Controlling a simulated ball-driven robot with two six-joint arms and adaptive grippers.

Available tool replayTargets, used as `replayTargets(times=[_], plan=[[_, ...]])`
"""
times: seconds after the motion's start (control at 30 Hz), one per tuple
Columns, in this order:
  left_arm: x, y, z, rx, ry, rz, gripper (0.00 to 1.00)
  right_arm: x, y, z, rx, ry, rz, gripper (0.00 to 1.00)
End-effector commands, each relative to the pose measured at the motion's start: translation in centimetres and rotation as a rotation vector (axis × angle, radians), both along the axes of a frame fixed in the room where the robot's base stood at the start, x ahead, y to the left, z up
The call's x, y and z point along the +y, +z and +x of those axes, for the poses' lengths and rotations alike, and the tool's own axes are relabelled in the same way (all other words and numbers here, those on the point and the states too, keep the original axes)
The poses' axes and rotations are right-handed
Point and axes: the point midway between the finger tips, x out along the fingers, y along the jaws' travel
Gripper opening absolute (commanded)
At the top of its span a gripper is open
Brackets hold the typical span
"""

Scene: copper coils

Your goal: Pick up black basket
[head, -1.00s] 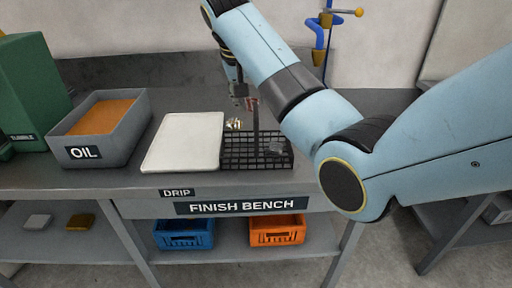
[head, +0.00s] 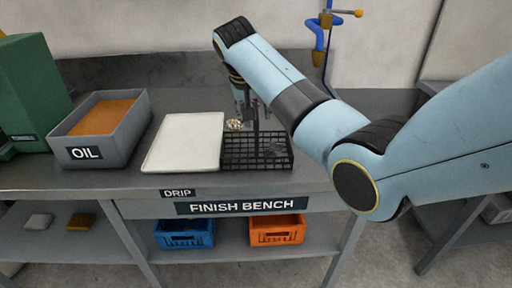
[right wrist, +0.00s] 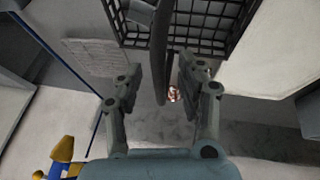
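The black wire basket (head: 256,163) stands on the finish bench, right of the white drip tray (head: 186,142). Its upright handle (head: 255,128) rises from the middle. My right gripper (head: 248,108) is at the handle's upper part, above the basket. In the right wrist view, the gripper (right wrist: 158,80) has its two fingers apart, with the dark handle (right wrist: 160,45) between them and gaps on both sides. The basket's mesh (right wrist: 205,22) shows at the top there. A grey item lies inside the basket, not clear what. My left gripper is out of view.
A shiny coil (head: 237,125) lies behind the basket, close to it. A grey oil bin (head: 90,150) and a green machine (head: 35,90) stand to the left. Blue (head: 183,241) and orange (head: 277,238) crates sit on the lower shelf. The bench right of the basket looks clear.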

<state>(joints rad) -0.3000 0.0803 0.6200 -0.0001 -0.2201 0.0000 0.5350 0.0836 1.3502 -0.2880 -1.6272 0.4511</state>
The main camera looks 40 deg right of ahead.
Motion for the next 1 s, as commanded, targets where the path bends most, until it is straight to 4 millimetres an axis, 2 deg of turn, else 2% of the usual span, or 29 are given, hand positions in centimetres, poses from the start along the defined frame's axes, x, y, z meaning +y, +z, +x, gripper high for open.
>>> replayTargets(times=[0.6, 0.9, 1.0], plan=[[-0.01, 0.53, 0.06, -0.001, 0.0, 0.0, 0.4, 0.02, -0.4, -0.03, 0.001, 0.0, 0.001, 0.38], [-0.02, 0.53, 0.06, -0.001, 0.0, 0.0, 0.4, 0.02, -0.38, -0.02, 0.001, 0.0, 0.001, 0.0], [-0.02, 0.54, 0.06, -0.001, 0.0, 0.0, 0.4, 0.02, -0.37, -0.01, 0.001, 0.0, 0.001, 0.0]])
